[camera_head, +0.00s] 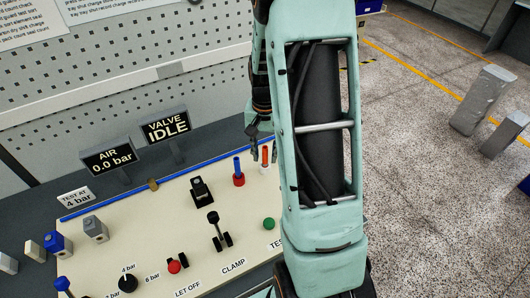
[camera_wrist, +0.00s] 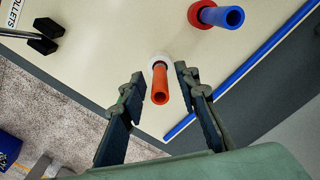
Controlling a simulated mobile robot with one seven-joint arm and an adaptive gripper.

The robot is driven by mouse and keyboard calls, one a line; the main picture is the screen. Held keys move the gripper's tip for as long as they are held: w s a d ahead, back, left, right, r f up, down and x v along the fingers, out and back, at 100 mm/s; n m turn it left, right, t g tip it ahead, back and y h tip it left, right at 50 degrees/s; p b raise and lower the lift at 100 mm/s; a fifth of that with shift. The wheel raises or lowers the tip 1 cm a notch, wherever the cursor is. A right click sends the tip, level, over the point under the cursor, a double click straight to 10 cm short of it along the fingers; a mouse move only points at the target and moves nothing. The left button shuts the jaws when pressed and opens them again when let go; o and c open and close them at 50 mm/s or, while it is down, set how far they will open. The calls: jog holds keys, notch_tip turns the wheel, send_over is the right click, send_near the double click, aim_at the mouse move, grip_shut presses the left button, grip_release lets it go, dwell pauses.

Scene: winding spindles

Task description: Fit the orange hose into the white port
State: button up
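The orange hose (camera_wrist: 160,84) stands upright with its lower end at the white port (camera_wrist: 158,59), which shows as a pale ring around its base; how deep it sits cannot be told. In the head view the orange hose (camera_head: 265,154) is partly hidden by my arm and gripper. My gripper (camera_wrist: 158,80) is open, with one finger on each side of the orange hose and visible gaps between. In the head view my gripper (camera_head: 254,140) is just left of and above the hose.
A blue hose (camera_head: 237,166) stands in a red port (camera_head: 239,180) close to the left. A black clamp lever (camera_head: 214,228), a green button (camera_head: 269,224) and a red knob (camera_head: 174,267) are on the cream panel (camera_head: 150,225). Signs read AIR 0.0 bar (camera_head: 110,159) and VALVE IDLE (camera_head: 165,127).

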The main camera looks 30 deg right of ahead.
notch_tip(320, 180, up, 12)
jog(key=shift+r, duration=0.2)
dwell(0.4)
dwell(0.5)
